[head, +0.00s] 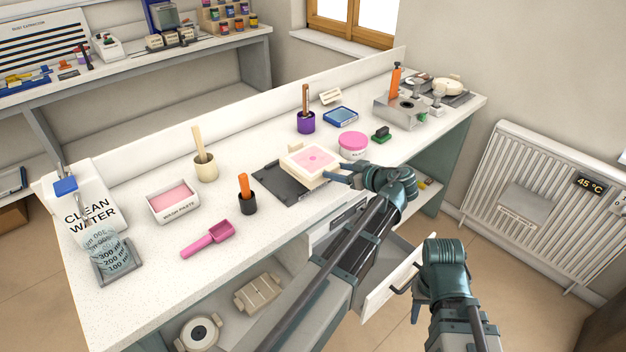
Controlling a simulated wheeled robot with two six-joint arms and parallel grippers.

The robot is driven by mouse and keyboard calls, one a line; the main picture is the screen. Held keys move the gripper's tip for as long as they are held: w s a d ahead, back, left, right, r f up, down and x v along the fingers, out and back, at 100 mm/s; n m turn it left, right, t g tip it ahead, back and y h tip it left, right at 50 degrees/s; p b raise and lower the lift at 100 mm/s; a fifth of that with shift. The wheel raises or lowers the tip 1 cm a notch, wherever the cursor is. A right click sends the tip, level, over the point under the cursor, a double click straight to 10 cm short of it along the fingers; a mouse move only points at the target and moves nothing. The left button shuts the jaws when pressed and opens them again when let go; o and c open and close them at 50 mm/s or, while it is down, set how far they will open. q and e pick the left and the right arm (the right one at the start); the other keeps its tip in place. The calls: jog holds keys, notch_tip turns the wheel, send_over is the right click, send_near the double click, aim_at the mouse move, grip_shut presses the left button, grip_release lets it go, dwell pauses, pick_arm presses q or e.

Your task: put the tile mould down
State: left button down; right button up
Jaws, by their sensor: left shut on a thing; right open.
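The tile mould (301,171) is a cream square with a pink fill and a small tab at its back corner. It is over the right part of a dark grey board (270,187) on the white bench. I cannot tell whether it touches the board or is a little above it. My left gripper (338,177) is shut on the mould's front right side. My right gripper (420,300) is off the bench's front edge, beside an open drawer (391,286). It is open, and its fingertips are hard to see.
A black cup with an orange tool (248,203) stands left of the board. A pink-lidded tub (353,145) stands close behind the mould to the right, and a purple cup (306,124) behind. A pink scoop (208,239) and a pink-filled tray (173,202) lie left.

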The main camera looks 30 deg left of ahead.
aim_at(320, 180)
pick_arm(q)
jog(key=a, duration=0.3)
jog(key=s+a, duration=0.1)
jog(key=a, duration=0.1)
jog(key=shift+a+f, duration=0.25)
jog(key=shift+a, duration=0.05)
jog(key=f+b, duration=0.2)
jog(key=a+f+b, duration=0.1)
jog(key=f+b, duration=0.1)
jog(key=shift+s, duration=0.15)
jog(key=shift+r, duration=0.2)
jog(key=shift+f, duration=0.1)
jog(key=shift+c, duration=0.6)
grip_release()
